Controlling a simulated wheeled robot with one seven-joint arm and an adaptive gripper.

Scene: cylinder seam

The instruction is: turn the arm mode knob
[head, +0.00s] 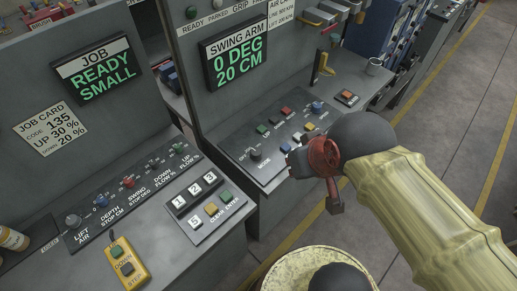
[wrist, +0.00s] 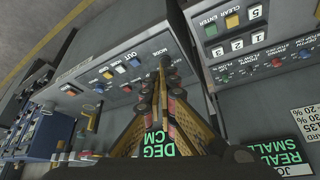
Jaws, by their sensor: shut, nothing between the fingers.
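The mode knob (head: 256,155) is a small dark round knob at the near left end of the swing arm panel (head: 275,143), above a "MODE" label in the head view. My gripper (head: 292,160) is to the right of the knob in the head view, with a gap between them there. In the wrist view my gripper (wrist: 166,64) has its fingertips together, with nothing seen between them. The tips lie over the panel beside the "MODE" lettering.
Several coloured buttons line the swing arm panel. Its display (head: 237,65) reads 0 DEG, 20 CM. A yellow-handled lever (head: 322,66) and a mug (head: 374,65) stand farther back. The job console (head: 205,205) with number keys is at left; a yellow pendant (head: 125,262) lies in front.

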